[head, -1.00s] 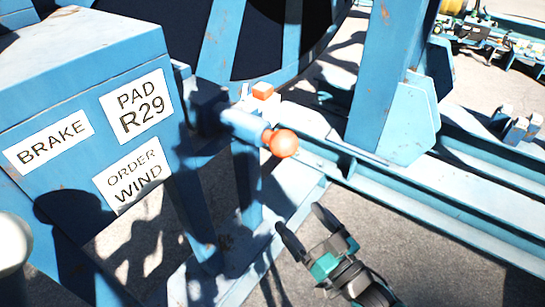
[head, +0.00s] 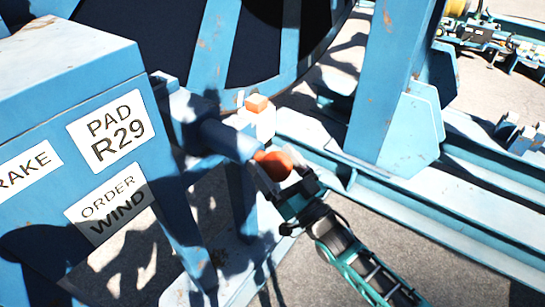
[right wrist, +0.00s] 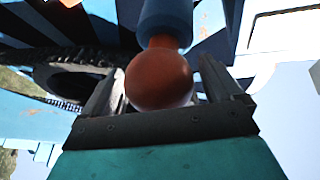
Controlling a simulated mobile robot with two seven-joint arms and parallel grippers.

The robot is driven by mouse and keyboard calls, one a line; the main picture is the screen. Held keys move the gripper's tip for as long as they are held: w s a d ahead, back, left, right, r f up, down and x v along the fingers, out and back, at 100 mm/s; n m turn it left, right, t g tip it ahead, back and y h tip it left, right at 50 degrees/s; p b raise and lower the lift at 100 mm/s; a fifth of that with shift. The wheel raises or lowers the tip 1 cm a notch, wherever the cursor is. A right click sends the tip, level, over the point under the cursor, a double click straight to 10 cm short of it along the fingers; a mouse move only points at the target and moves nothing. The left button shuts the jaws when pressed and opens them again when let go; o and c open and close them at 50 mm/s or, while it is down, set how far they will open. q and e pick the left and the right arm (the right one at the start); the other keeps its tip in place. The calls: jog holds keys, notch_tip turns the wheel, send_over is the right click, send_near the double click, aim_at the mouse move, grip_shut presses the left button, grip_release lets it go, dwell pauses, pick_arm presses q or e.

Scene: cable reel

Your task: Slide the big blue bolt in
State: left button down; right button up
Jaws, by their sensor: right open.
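The big blue bolt (head: 226,139) is a thick blue cylinder beside the blue cabinet, with an orange ball knob (head: 278,163) on its near end. In the right wrist view the knob (right wrist: 158,79) sits between my two fingers, with the blue bolt (right wrist: 166,20) behind it. My right gripper (head: 272,172) is open around the knob, one finger on each side; I cannot tell whether either finger touches it. My left gripper is not in view.
A blue cabinet (head: 50,80) with printed labels stands at the left. A small orange block (head: 257,103) sits just behind the bolt. A blue upright post (head: 392,90) and long floor rails (head: 450,215) lie to the right. The large reel is behind.

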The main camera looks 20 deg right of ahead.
aim_at(234, 139)
jog(key=shift+w+a+r, duration=0.25)
jog(key=shift+w, duration=0.3)
